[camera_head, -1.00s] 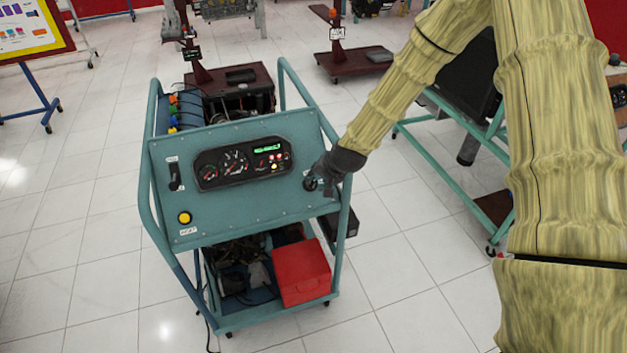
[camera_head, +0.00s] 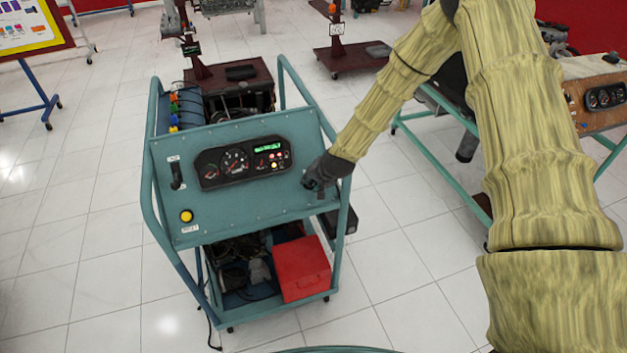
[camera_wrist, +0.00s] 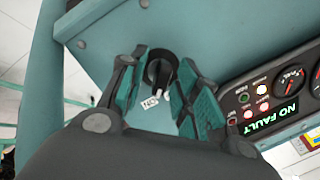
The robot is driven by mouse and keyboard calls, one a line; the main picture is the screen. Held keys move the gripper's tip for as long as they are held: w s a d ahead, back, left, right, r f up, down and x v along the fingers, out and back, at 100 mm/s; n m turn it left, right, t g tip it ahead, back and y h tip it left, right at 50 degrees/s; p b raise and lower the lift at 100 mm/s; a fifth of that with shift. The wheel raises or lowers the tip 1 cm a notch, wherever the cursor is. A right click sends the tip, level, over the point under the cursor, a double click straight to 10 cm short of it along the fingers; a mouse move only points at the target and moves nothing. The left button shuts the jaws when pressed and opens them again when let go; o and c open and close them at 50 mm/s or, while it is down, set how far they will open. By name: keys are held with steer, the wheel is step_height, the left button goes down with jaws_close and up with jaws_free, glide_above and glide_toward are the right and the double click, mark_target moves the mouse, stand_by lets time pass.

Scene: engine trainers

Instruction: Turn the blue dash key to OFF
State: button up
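The dash key (camera_wrist: 160,68) is a black knob on the teal panel (camera_head: 250,208) of a wheeled engine trainer. In the wrist view it stands between my gripper's (camera_wrist: 163,65) two teal-padded fingers, which are apart, with narrow gaps beside the knob. Contact cannot be told for sure. A white mark shows on the knob's lower end, near a small white label (camera_wrist: 150,101) whose text I cannot read for sure. In the head view my gripper (camera_head: 318,185) is at the panel's right side and hides the key.
Left of the key is the gauge cluster (camera_head: 243,162) with a lit green display; in the wrist view the display (camera_wrist: 279,116) reads NO FAULT. A yellow button (camera_head: 186,216) and a black lever (camera_head: 176,175) are further left. Teal frame tubes flank the panel.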

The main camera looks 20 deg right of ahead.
jaws_close()
steer(key=n+b, duration=0.2)
steer(key=n, duration=0.1)
steer(key=shift+a+f+n+h, duration=0.1)
steer(key=shift+n+h, duration=0.2)
steer(key=n+b, duration=0.2)
steer(key=n, duration=0.2)
steer(key=shift+n+h, duration=0.3)
steer(key=shift+h, duration=0.1)
stand_by(0.5)
jaws_free()
steer(key=shift+r, duration=0.2)
